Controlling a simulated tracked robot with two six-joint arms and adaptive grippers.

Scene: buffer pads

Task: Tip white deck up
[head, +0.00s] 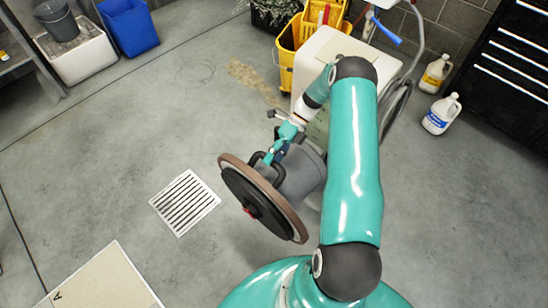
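The deck I see is a round black disc (247,201) with a brown rim and a red spot near its centre. It stands tilted, its flat face turned to the left, with a grey housing (302,175) behind it. A white machine body (325,52) stands behind. Black looped handles (259,158) show at the disc's top edge. My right gripper (271,155) reaches down to these handles, its tips overlapping one in the picture. The fingers are too small to tell whether they are closed on it. My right arm covers part of the housing's right side. My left gripper is not in view.
A yellow mop bucket (286,57) stands at the back, beside the white body. White jugs (440,114) and a black tool chest (511,62) are at right. A floor drain (185,203) lies left of the disc. A beige panel (105,283) lies at lower left. The left floor is mostly clear.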

